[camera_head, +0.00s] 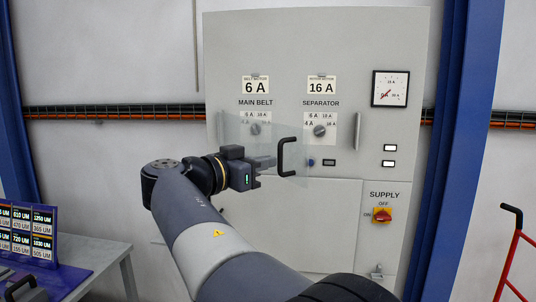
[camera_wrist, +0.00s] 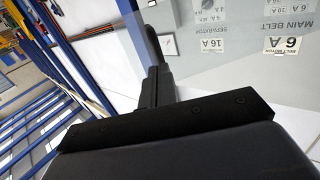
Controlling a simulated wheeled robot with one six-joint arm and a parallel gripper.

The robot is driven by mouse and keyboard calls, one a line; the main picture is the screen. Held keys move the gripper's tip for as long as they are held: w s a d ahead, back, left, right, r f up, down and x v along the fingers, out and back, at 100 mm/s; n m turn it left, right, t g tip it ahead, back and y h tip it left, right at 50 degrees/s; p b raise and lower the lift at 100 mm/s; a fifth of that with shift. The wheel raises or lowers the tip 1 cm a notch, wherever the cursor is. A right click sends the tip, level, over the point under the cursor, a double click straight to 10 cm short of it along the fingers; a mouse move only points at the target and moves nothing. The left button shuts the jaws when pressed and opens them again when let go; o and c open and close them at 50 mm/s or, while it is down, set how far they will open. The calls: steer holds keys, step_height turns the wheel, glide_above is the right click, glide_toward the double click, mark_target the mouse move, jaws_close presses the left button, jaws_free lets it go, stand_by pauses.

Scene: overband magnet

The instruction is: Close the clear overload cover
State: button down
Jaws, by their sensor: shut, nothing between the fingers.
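The clear overload cover (camera_head: 275,135) is a faint see-through panel in front of the MAIN BELT and SEPARATOR dials. It seems to stand away from the cabinet face at an angle. Its black bow handle (camera_head: 289,157) is at its right side. My gripper (camera_head: 274,161) is shut and empty, with its fingertips at the left side of the handle; I cannot tell whether they touch it. In the wrist view, my dark fingers (camera_wrist: 157,85) point up beside the dark handle (camera_wrist: 138,30), and the labels show through or past the cover.
The grey cabinet (camera_head: 315,50) carries the main belt dial (camera_head: 255,130), the separator dial (camera_head: 320,131), a blue button (camera_head: 311,163), a gauge (camera_head: 390,89) and a red supply switch (camera_head: 382,215). A table (camera_head: 95,260) stands lower left and a red trolley frame (camera_head: 513,250) at right.

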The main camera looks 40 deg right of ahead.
steer(key=shift+d, duration=0.7)
steer(key=shift+f, duration=0.1)
